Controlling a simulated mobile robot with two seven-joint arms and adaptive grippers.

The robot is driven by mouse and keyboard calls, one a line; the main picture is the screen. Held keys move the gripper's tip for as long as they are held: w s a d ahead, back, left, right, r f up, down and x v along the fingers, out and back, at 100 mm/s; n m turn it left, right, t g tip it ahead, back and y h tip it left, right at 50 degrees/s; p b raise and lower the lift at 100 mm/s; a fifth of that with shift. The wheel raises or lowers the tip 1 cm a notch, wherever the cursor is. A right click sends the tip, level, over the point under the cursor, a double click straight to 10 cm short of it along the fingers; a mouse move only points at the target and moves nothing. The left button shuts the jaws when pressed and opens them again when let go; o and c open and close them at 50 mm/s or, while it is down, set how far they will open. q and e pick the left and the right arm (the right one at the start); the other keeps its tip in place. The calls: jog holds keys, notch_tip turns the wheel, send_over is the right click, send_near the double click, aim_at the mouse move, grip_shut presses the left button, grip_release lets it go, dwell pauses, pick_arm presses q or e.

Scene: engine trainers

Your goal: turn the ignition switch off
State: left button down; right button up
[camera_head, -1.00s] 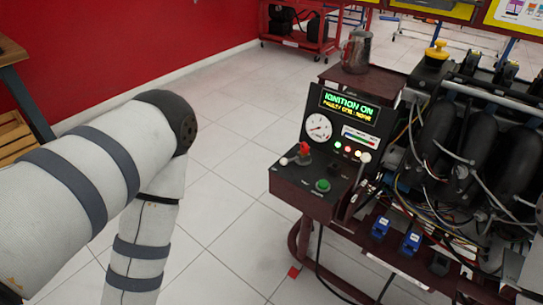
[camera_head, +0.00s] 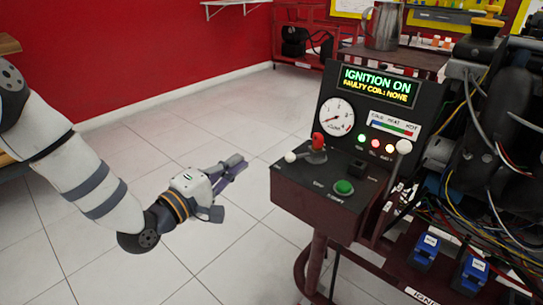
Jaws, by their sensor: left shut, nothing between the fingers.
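The engine trainer's control box (camera_head: 300,195) is dark red, with an upright black panel behind its top. Its display (camera_head: 376,86) reads "IGNITION ON" and "FAULTY COIL: NONE". A red-handled switch (camera_head: 318,142), which looks like the ignition switch, stands at the back left of the box top. A green button (camera_head: 344,187) is at its front. My left gripper (camera_head: 238,163) is shut and empty, left of the box and apart from it, pointing toward the switch. My right gripper is out of view.
White-knobbed levers stand left of the red switch (camera_head: 290,157) and at the box's right side (camera_head: 404,147). Engine hoses and wires (camera_head: 480,150) crowd the right. A metal jug (camera_head: 384,27) stands behind the panel. Open tiled floor (camera_head: 200,120) lies left of the box.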

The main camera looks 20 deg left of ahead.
aim_at(307, 154)
pick_arm(q)
jog(key=w+d+b, duration=0.2)
jog(key=w+d, duration=0.4)
jog(key=w, duration=0.1)
jog(key=shift+w, duration=0.15)
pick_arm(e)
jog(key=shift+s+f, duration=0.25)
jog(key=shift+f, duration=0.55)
pick_arm(q)
jog(key=shift+s+d+n+y, duration=0.25)
jog(key=shift+n+y, duration=0.15)
jog(key=shift+y, duration=0.2)
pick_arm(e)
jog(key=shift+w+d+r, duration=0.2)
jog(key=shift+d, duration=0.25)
